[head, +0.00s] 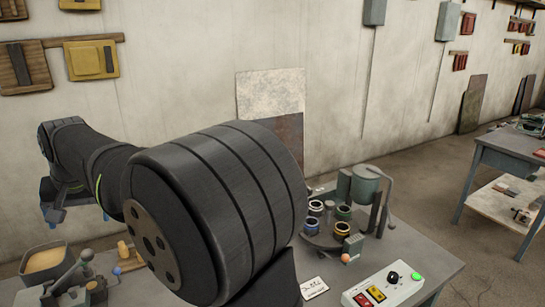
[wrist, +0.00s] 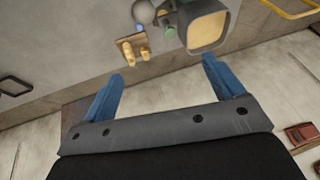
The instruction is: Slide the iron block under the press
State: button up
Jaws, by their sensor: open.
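My gripper (wrist: 162,70) is open and empty in the wrist view, its two blue fingers spread apart. In the head view its blue fingertips show at the far left, above the table and near a tray. I cannot make out the iron block in either view; my large dark arm link hides the middle of the table in the head view. A green machine with a drum and a lever (head: 366,187) stands at the table's back right; I cannot tell whether it is the press. A lever device (head: 88,277) stands at the front left.
A tray with yellowish filling (head: 45,258) lies at the left and also shows in the wrist view (wrist: 207,28). Small tan pieces (wrist: 135,47) lie beside it. A turntable with several ringed cups (head: 328,215) and a button box (head: 383,289) stand at the right.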

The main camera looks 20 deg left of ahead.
jog(key=c, duration=0.9)
jog(key=g+h, duration=0.2)
send_over(117, 271)
jog(key=s+d, duration=0.1)
jog(key=d, duration=0.1)
jog(key=d+x, duration=0.1)
jog(key=x, duration=0.5)
jog(key=w+a+f+n+g+h, duration=0.1)
jog(key=w+f+n, duration=0.1)
jog(key=w+f, duration=0.35)
jog(key=s+f, duration=0.1)
jog(key=f, duration=0.4)
jog(key=s+a+f, duration=0.1)
jog(key=f, duration=0.5)
jog(key=s+a+f, duration=0.1)
jog(key=f, duration=0.5)
jog(key=shift+s+f, duration=0.1)
jog(key=shift+s, duration=0.15)
grip_shut()
